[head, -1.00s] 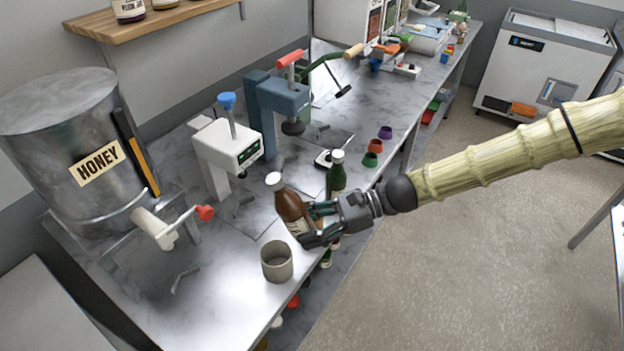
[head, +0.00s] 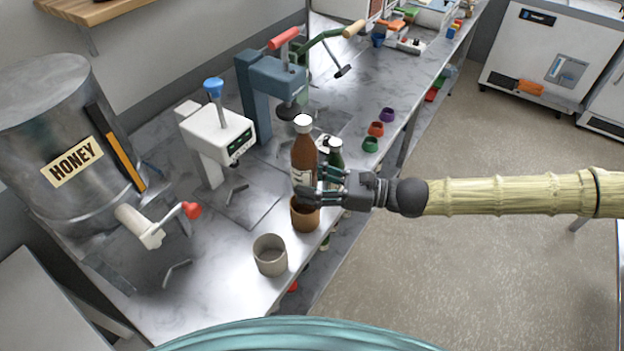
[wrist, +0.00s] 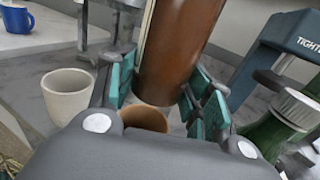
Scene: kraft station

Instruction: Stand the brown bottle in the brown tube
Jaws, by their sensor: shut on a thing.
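The brown bottle (head: 304,158) has a white cap and a pale label and stands about upright in my gripper (head: 318,188). My gripper is shut on its lower part; the bottle also shows between the fingers in the wrist view (wrist: 180,50). The brown tube (head: 305,215) stands on the bench right below the bottle. In the wrist view, part of the tube's open mouth (wrist: 145,118) shows below the bottle's base. The base is at or just above the rim; I cannot tell whether it is inside.
A pale grey cup (head: 270,256) stands on the bench in front of the brown tube. A green bottle (head: 335,155) is close behind my gripper. A white press (head: 215,140) and a blue press (head: 270,85) stand at the back. The bench's front edge is near.

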